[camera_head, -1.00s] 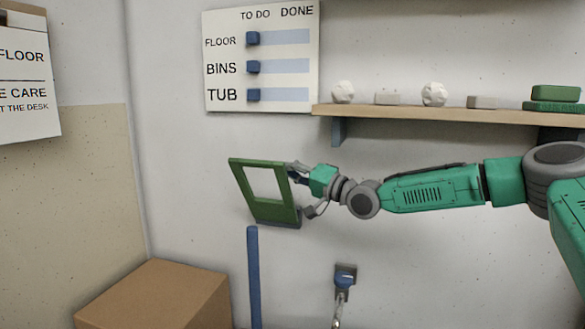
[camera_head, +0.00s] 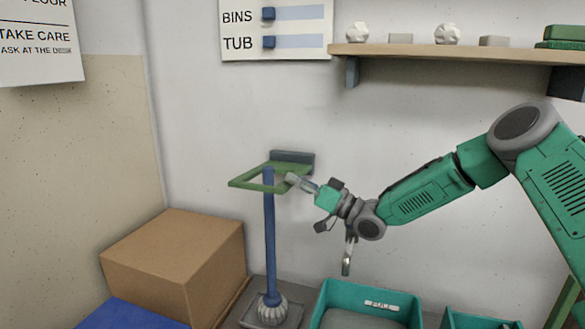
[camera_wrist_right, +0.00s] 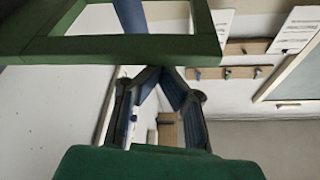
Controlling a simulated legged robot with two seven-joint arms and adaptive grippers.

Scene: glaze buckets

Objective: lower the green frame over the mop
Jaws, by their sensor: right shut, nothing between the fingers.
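The green frame (camera_head: 250,186) with a dark bar (camera_head: 292,157) on its far side is nearly flat at the top of the blue mop handle. The mop (camera_head: 269,235) stands upright, with its pale head (camera_head: 270,310) at the bottom. The handle's top shows within the frame's outline; I cannot tell whether it passes through. My right gripper (camera_head: 296,182) is at the frame's right side. In the right wrist view, the frame (camera_wrist_right: 120,47) crosses above the fingertips (camera_wrist_right: 152,72), which come together with nothing between them. My left gripper is out of view.
A cardboard box (camera_head: 170,265) stands left of the mop. A teal tub (camera_head: 365,305) is to the right, below my arm. A wall shelf (camera_head: 460,53) with several small items is above. A tap (camera_head: 347,258) sticks out of the wall.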

